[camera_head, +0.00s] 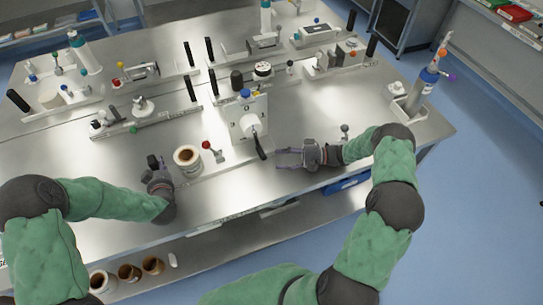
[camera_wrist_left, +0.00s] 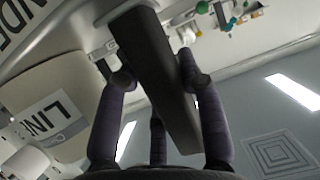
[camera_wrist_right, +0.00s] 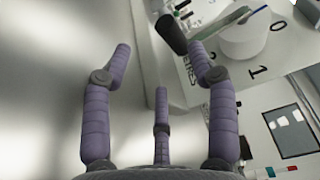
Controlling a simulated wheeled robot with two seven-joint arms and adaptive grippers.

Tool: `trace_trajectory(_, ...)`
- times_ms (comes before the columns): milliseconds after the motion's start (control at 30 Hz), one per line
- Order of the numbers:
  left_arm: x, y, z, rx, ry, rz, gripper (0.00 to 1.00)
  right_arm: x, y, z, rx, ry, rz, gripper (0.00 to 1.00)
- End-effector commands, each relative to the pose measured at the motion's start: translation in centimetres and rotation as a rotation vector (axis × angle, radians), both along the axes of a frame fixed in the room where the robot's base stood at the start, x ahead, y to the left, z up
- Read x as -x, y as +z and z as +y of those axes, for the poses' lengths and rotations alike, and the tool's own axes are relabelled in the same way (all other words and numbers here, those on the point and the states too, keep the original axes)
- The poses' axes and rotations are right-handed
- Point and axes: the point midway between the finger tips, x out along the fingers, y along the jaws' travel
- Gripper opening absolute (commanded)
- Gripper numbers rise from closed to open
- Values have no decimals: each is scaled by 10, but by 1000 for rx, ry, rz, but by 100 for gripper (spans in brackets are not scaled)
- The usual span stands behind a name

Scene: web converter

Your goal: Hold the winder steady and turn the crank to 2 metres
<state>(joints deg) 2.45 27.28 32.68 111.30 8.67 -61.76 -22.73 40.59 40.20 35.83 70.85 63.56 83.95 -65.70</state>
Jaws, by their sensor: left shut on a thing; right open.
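The winder is an upright white panel (camera_head: 240,112) with a pale hub and a black crank handle (camera_head: 262,150) hanging down to the right. In the right wrist view its dial face (camera_wrist_right: 255,85) shows the figures 0 and 1, and the crank handle (camera_wrist_right: 170,33) is beyond the fingertips. My right gripper (camera_head: 282,157) is open and empty, to the right of the crank handle and apart from it. My left gripper (camera_head: 155,164) is shut on a dark upright bar (camera_wrist_left: 155,75), left of the winder. I cannot make out the exact dial reading.
A labelled roll (camera_head: 187,158) stands between my left gripper and the winder, with a red-knobbed part (camera_head: 207,145) beside it. Several devices with black handles fill the back of the metal table (camera_head: 300,115). A bottle (camera_head: 424,88) stands at the right corner.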

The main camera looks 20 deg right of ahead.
Motion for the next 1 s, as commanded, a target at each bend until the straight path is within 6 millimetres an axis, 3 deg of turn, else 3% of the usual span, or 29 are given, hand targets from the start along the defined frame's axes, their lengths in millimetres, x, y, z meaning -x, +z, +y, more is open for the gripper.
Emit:
trace_trajectory(33, 9, -14, -1, 3, -2, 36, 0, 2, 0, -8, 2, -2, -2, 59)
trace_trajectory(300, 9, -14, -1, 3, -2, 36, 0, 10, 3, -31, -1, 1, -9, 59)
trace_trajectory(633, 8, -14, -1, 3, -2, 35, 0, 11, 4, -33, -1, 2, -11, 59)
trace_trajectory(667, 8, -14, -1, 3, -2, 35, 0, 11, 4, -33, -1, 2, -11, 56)
trace_trajectory(867, 8, -14, -1, 3, -2, 35, 0, 15, 16, -34, 18, 34, 27, 0)
trace_trajectory(1000, 8, -14, -1, 3, -2, 35, 0, 27, 39, -33, 68, 105, 124, 0)
